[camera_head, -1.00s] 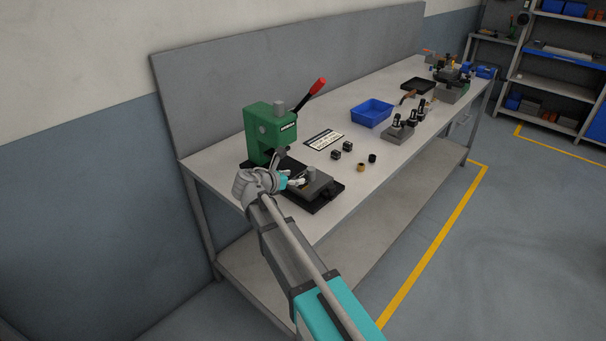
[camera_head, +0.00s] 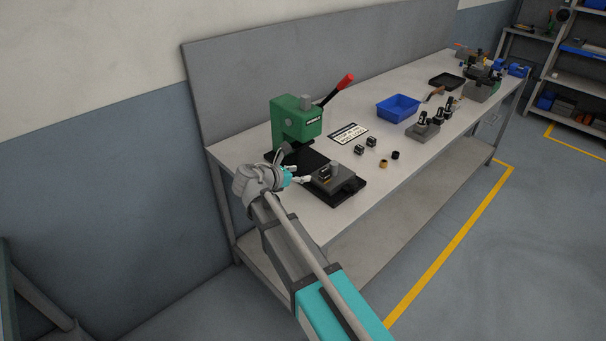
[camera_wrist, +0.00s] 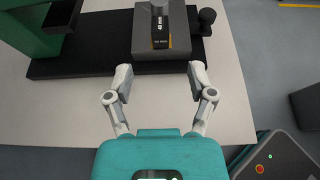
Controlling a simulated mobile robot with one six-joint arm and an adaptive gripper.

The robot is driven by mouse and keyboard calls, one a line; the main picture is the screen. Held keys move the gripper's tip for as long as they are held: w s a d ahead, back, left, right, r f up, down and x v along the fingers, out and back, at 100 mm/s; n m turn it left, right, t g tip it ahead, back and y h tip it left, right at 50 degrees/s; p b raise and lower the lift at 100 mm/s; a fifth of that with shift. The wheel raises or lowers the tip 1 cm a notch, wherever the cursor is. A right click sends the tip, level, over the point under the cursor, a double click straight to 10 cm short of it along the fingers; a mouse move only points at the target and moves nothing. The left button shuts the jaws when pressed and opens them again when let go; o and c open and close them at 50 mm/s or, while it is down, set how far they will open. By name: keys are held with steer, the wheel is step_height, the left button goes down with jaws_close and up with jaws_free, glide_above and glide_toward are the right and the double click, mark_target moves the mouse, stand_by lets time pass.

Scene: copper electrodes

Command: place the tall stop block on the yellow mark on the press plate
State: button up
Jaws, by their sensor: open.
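A small dark block with pale lettering, which looks like the tall stop block (camera_wrist: 160,33), stands upright on the grey press plate (camera_wrist: 142,42). It also shows in the head view (camera_head: 325,173). A yellow-orange strip (camera_wrist: 160,44) shows at its near foot; how much mark lies under it is hidden. A grey cylinder stands behind it on the plate. My gripper (camera_wrist: 159,72) is open and empty, fingers spread just in front of the plate, apart from the block. In the head view my gripper (camera_head: 302,177) is left of the plate.
The green press (camera_head: 297,120) with its red-tipped lever stands behind on a black base. Two small dark blocks (camera_head: 364,146), a brass ring (camera_head: 383,163), a black ring (camera_head: 395,155), a label card (camera_head: 348,134) and a blue bin (camera_head: 398,108) lie to the right.

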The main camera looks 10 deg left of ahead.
stand_by(0.4)
steer(key=d+f+m+g, duration=0.1)
steer(key=d+m, duration=0.1)
steer(key=d, duration=0.2)
steer(key=s+d+f+m+g, duration=0.1)
steer(key=d+f+m, duration=0.1)
steer(key=d+m, duration=0.1)
steer(key=s+d+f+m+g, duration=0.1)
steer(key=d+m+g, duration=0.1)
steer(key=d, duration=0.3)
steer(key=shift+d+f+m+y, duration=0.25)
steer(key=shift+f+m+y, duration=0.05)
steer(key=shift+f, duration=0.05)
steer(key=s+d+f+m+g+y, duration=0.3)
steer(key=s+d+m+y, duration=0.1)
steer(key=s+d+m, duration=0.3)
steer(key=s+d+f+m+g+y, duration=0.3)
steer(key=s+d+m, duration=0.5)
steer(key=d+m, duration=0.3)
steer(key=m, duration=0.2)
steer(key=shift+d+f+m+g+y, duration=0.15)
steer(key=shift+f+m+g+y, duration=0.2)
steer(key=shift+m+g+y, duration=0.05)
